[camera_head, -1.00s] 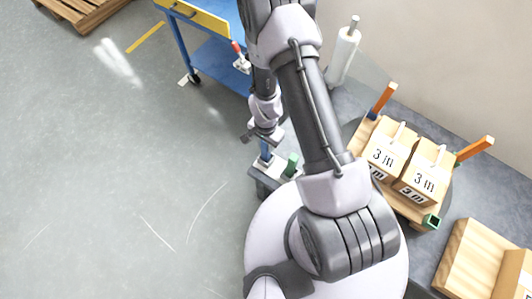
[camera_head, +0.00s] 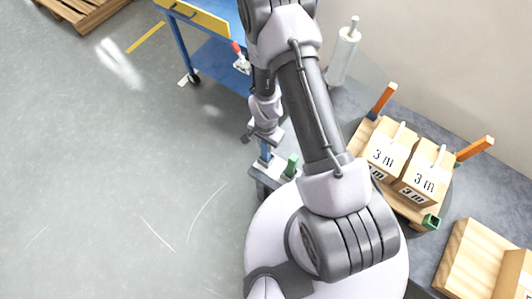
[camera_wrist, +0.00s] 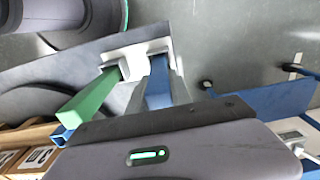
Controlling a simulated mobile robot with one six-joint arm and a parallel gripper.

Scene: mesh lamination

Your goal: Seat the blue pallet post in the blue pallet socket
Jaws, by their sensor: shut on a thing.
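The blue pallet post (camera_wrist: 158,80) stands between the fingers of my gripper (camera_wrist: 160,98) in the wrist view. My gripper is shut on it. Its far end is at a white holder (camera_wrist: 131,51) on a dark grey surface, and I cannot tell whether it is still inside. In the head view the blue post (camera_head: 265,149) shows just below my gripper (camera_head: 264,136). The blue pallet socket (camera_wrist: 62,135) is an open blue square tube at the lower left of the wrist view, by the pallet's wooden edge. I cannot make it out in the head view.
A green post (camera_wrist: 90,95) stands in the holder beside the blue one. The pallet (camera_head: 412,212) bears boxes (camera_head: 391,150), orange posts (camera_head: 383,98) and an open green socket (camera_head: 431,222). A blue cart (camera_head: 212,62) stands beyond my gripper.

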